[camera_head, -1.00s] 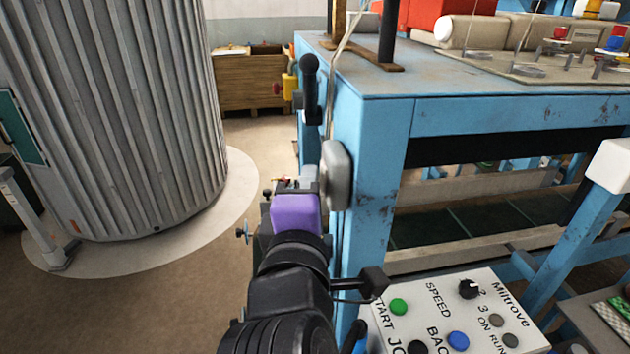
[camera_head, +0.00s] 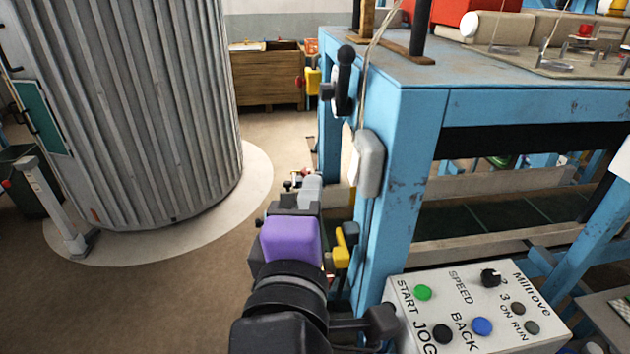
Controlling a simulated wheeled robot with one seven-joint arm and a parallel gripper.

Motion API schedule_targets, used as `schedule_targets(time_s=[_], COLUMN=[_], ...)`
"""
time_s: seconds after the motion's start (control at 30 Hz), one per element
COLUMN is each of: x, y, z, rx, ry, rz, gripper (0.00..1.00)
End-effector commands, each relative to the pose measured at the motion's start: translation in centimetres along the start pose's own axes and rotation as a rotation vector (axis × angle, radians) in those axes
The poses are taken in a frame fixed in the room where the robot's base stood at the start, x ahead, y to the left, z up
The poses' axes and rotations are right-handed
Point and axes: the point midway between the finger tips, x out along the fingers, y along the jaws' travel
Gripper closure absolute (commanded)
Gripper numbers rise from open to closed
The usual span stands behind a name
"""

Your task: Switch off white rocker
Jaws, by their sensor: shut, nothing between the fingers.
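A rounded grey box (camera_head: 370,165) is fixed to the blue front post of the machine. A pale white face (camera_head: 354,164) shows on its left side, seen nearly edge-on; I cannot tell which way a rocker on it is tipped. My gripper (camera_head: 306,186) is to the left of the box and slightly lower, with a visible gap between them. The purple part of my wrist is behind it, and it points away from me. The fingers are small and partly hidden by my wrist; they are shut and empty.
A black-handled lever (camera_head: 345,75) sits above the box on the post. A yellow handle (camera_head: 343,245) is below, close to my wrist. A control panel (camera_head: 465,310) with buttons is at the lower right. A ribbed grey cylinder (camera_head: 125,110) stands at left, with open floor between.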

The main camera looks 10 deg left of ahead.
Motion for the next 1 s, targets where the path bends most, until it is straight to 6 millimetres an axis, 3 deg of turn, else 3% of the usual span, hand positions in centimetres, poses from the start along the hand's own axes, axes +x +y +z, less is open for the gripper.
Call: schedule_targets(time_s=[0.1,0.23,0.7,1.0], x=[-1.8,-2.7,-3.0,-3.9], y=[0.0,0.1,0.2,4.3], z=[-0.1,0.0,0.0,-3.5], rx=[0.000,0.000,0.018,0.328], ry=[0.004,0.001,0.002,0.199], rz=[0.001,0.000,0.002,0.164], gripper=[1.00,1.00,1.00,1.00])
